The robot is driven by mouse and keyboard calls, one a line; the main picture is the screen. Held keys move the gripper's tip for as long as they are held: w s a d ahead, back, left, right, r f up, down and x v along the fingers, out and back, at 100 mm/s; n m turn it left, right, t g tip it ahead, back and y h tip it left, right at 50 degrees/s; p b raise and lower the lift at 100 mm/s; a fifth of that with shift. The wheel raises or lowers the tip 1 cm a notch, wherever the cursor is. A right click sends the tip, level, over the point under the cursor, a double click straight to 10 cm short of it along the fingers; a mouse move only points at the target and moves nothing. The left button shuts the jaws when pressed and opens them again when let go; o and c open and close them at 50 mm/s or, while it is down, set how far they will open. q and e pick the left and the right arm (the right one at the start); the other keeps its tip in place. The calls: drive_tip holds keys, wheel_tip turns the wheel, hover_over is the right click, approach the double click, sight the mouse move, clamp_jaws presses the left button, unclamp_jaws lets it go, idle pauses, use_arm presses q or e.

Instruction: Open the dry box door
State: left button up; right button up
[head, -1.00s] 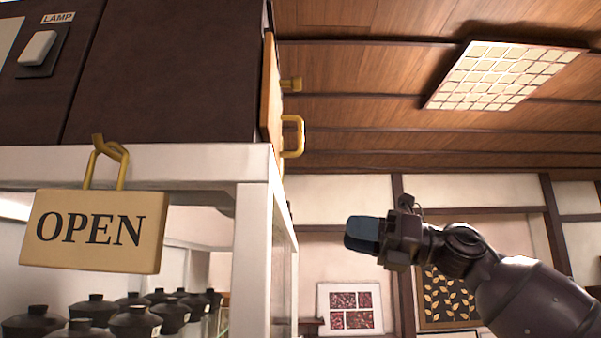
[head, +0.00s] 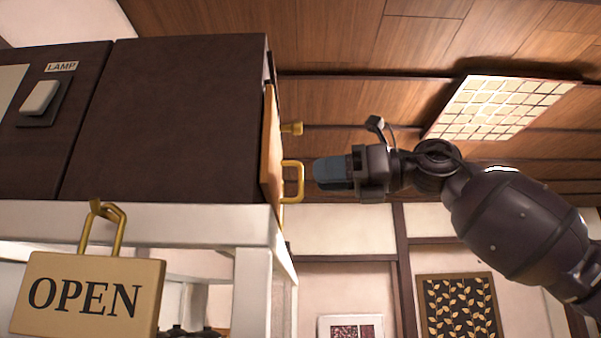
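The dry box (head: 165,120) is a dark brown cabinet on a white frame. Its door (head: 268,150) is a wooden panel seen nearly edge-on at the right side, and looks closed. My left gripper is not in view.
An OPEN sign (head: 88,294) hangs from a brass hook on the white frame (head: 150,222). A lamp switch (head: 41,98) is on the front panel at left. Dark lidded pots show partly below. The space right of the door, around my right arm, looks free.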

sight(301, 193)
drive_tip(key=shift+w+a+p, duration=0.2)
drive_tip(key=shift+w+a, duration=0.05)
drive_tip(key=shift+a, duration=0.9)
drive_tip(key=shift+w+a+p, duration=0.2)
drive_tip(key=shift+w+a, duration=0.05)
drive_tip(key=shift+a, duration=0.85)
drive_tip(key=shift+c, duration=0.5)
clamp_jaws()
